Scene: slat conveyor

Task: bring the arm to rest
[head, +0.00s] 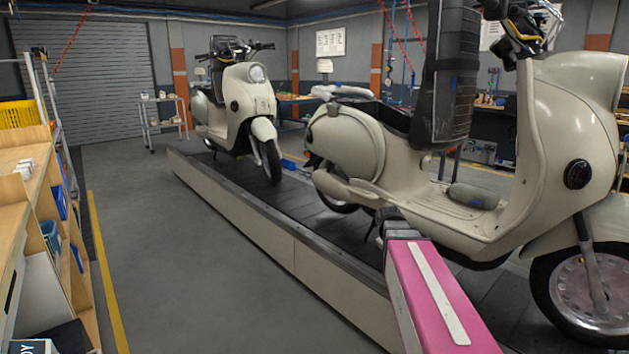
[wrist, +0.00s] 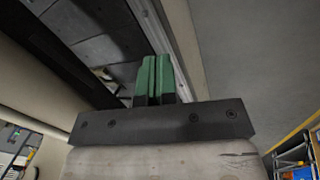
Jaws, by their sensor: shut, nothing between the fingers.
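My gripper (wrist: 154,79) shows in the wrist view with its two green fingers pressed together. Nothing is between them. In that view the fingers point toward the conveyor's edge, with the slats at the left and grey floor at the right. In the head view a pink part of my arm with a white strip rises from the bottom, in front of the near scooter (head: 375,150). The fingers cannot be made out there.
The slat conveyor (head: 240,216) crosses the scene and carries the near scooter and a farther cream scooter (head: 245,105). A wooden shelf unit (head: 38,205) stands at the left. Grey floor (head: 160,250) lies clear between them. A white cart (head: 163,120) stands at the back.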

